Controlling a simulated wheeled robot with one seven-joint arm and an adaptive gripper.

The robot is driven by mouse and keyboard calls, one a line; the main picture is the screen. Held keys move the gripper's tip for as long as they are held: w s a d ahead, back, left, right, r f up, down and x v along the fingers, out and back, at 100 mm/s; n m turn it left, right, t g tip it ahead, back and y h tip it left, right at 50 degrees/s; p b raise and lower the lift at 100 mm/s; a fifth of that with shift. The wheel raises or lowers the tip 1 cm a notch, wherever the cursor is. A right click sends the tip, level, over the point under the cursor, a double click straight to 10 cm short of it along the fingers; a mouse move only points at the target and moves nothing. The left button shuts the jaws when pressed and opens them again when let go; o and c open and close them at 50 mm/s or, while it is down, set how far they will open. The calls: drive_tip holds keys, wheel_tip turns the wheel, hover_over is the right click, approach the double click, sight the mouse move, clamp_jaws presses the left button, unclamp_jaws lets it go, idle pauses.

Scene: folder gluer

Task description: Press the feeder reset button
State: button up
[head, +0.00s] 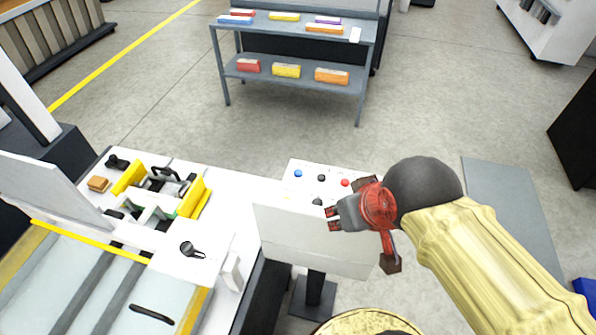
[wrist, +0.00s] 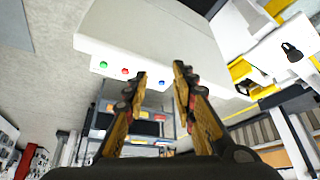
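A white control panel (head: 300,187) shows in the head view left of my gripper (head: 333,212). On it are a blue button (head: 298,173), a black knob or button (head: 321,178) and a red button (head: 345,183). Another dark knob (head: 317,202) sits nearer the gripper. The wrist view shows a green button (wrist: 103,65), a red button (wrist: 125,71) and a blue button (wrist: 162,84) along the panel edge. My gripper (wrist: 159,70) is open and empty there, its fingertips apart. No label is readable, so I cannot tell which is the feeder reset. Contact is not clear.
A white plate (head: 310,240) stands in front of the panel. The machine bed with yellow guides (head: 195,198) and a black lever (head: 190,249) lies to the left. A grey shelf (head: 290,85) with coloured boxes stands behind. Open floor lies between.

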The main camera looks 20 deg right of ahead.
clamp_jaws()
idle(1.4)
